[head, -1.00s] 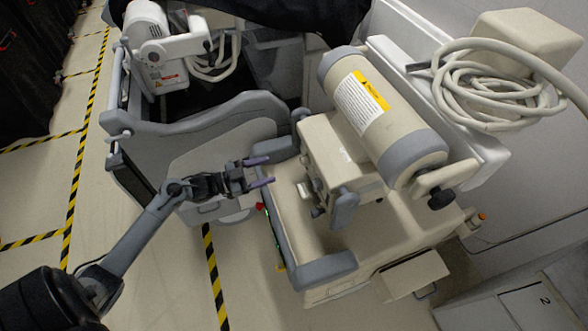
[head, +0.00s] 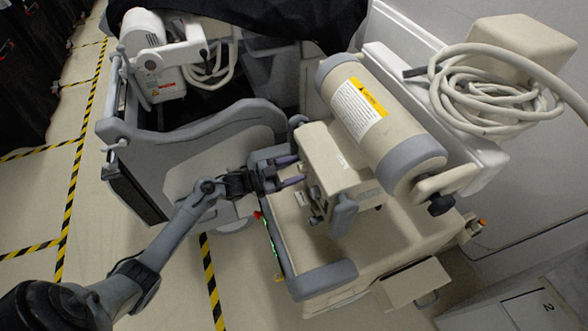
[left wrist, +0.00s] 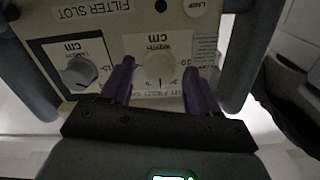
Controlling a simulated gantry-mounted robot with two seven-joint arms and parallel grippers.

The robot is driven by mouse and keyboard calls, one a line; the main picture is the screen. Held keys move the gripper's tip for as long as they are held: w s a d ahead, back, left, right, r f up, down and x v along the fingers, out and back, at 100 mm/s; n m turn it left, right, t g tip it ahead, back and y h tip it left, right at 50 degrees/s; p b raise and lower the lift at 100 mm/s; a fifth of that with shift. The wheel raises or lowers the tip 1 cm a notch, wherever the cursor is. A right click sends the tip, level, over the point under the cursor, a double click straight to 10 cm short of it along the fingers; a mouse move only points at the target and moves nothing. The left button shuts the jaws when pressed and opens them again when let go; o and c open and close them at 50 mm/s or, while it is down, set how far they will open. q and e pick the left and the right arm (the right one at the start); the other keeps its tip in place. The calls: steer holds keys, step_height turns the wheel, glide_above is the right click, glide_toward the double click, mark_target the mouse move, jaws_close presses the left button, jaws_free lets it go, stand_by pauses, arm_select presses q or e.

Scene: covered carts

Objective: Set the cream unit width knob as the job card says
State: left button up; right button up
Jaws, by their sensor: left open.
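The cream unit (head: 340,165) stands right of centre in the head view, its control panel facing my left gripper (head: 291,171). In the left wrist view the panel (left wrist: 120,20) appears upside down. The width knob (left wrist: 160,76) is a pale round knob on a white dial plate. My left gripper's two purple fingers stand on either side of it, open, with a gap visible; contact cannot be told. Another knob (left wrist: 78,72), greyer and marked in cm, is to the left. The knob's exact setting is too blurred to read. I cannot make out a job card. My right gripper is not in view.
A grey-and-cream cart (head: 190,130) with a white device (head: 155,60) stands at left under a black cover (head: 270,18). A coiled cable (head: 490,85) hangs at upper right. A grey bumper (head: 322,279) edges the cream unit's base. The floor at lower left is open.

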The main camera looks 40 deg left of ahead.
arm_select(q)
steer(key=shift+c, duration=0.2)
steer(key=c, duration=1)
steer(key=shift+r+n+p, duration=0.2)
steer(key=shift+n+p, duration=0.9)
steer(key=shift+p, duration=0.3)
steer(key=shift+n+p, duration=0.85)
steer(key=shift+n, duration=0.15)
steer(key=shift+f+n+p, duration=0.15)
steer(key=shift+n+p, duration=0.35)
steer(key=shift+n, duration=0.3)
steer(key=o, duration=1)
steer(key=shift+o, duration=0.2)
